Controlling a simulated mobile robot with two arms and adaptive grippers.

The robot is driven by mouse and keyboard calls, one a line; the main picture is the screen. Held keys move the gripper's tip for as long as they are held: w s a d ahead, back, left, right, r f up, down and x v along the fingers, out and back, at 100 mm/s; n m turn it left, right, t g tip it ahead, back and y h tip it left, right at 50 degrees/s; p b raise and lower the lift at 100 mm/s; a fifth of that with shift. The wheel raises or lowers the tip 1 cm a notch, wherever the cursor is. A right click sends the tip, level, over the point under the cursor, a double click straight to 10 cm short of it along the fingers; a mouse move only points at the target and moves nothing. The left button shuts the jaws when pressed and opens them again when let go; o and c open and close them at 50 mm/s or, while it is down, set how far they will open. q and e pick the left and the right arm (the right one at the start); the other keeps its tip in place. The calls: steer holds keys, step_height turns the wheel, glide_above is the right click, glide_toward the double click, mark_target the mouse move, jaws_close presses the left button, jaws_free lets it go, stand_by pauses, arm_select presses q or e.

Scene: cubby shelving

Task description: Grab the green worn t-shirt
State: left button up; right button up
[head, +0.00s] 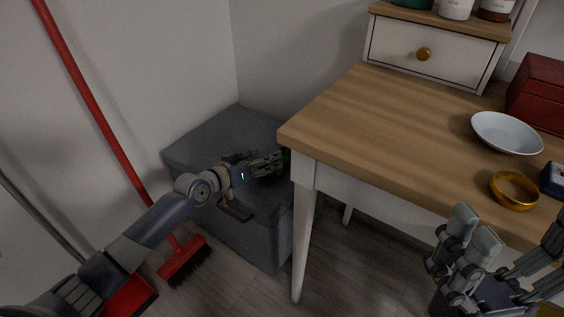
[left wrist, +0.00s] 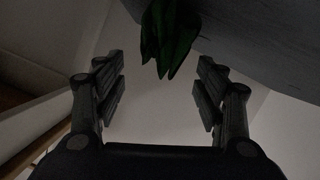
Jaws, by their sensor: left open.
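The green t-shirt (left wrist: 170,35) shows in the left wrist view as a dark green, folded cloth hanging at the top centre against a dark grey surface. My left gripper (left wrist: 160,80) is open, and the cloth is ahead of it, around the middle of the gap and apart from both fingers. In the head view my left gripper (head: 268,164) is over the grey box, beside the table's left corner. Only a dark trace of green shows by its tips there; the rest is hidden. My right gripper (head: 466,246) is at the table's front edge, with its opening unclear.
The wooden table (head: 370,110) has its corner close to my left gripper. A grey box (head: 215,130) stands against the wall. A red broom (head: 95,105) leans at left.

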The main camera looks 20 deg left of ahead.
arm_select(q)
steer(key=b+x, duration=0.1)
steer(key=x, duration=0.1)
steer(key=b+x, duration=0.2)
steer(key=shift+w+a+f, duration=0.1)
steer(key=shift+w+f, duration=0.15)
steer(key=shift+f, duration=0.2)
steer(key=shift+w+d, duration=0.25)
steer(key=shift+w, duration=0.2)
steer(key=c, duration=1.2)
